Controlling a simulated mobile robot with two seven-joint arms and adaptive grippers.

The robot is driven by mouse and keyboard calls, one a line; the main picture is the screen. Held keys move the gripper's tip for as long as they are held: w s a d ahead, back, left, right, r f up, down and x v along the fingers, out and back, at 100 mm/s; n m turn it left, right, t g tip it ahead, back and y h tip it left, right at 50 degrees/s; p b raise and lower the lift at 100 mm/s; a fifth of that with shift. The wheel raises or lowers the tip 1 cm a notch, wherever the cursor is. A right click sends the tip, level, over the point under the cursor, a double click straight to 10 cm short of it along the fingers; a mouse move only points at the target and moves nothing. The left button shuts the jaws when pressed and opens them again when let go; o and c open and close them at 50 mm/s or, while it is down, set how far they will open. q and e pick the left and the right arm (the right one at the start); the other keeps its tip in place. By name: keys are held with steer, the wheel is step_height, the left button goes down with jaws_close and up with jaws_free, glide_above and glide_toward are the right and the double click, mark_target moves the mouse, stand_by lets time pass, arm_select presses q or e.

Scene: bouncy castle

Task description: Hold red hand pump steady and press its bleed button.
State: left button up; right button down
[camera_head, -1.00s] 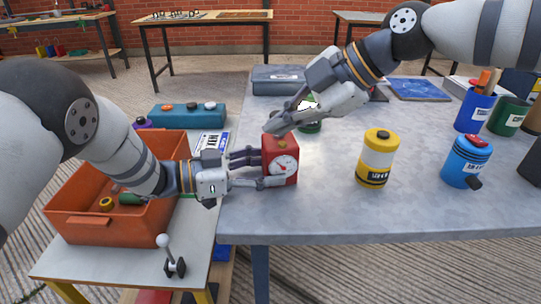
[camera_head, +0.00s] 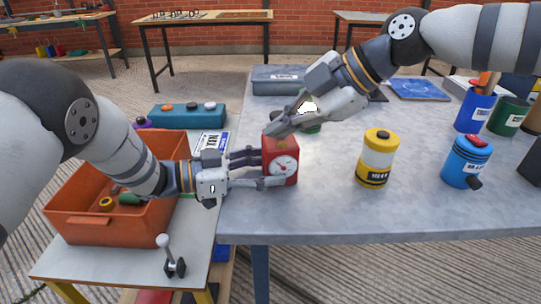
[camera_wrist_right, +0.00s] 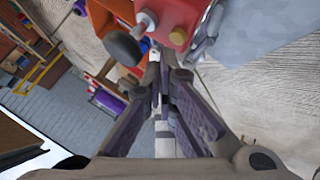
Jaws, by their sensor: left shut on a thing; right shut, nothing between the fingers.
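I cannot tell whether the tips touch the button.
A yellow-and-white canister (camera_head: 378,160) and a blue canister (camera_head: 466,163) stand to the right on the table (camera_head: 325,205). An orange crate (camera_head: 110,222) sits on a lower side table at the left, near a small lever (camera_head: 172,260). A green object is partly hidden behind my right gripper.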

mark_target(281, 149)
steer(key=shift+f, duration=0.15)
stand_by(0.3)
steer(key=shift+f, duration=0.4)
steer(key=shift+r, duration=0.55)
steer(key=shift+r, duration=0.1)
step_height(281, 149, up, 6)
steer(key=shift+f, duration=0.1)
stand_by(0.3)
stand_by(0.5)
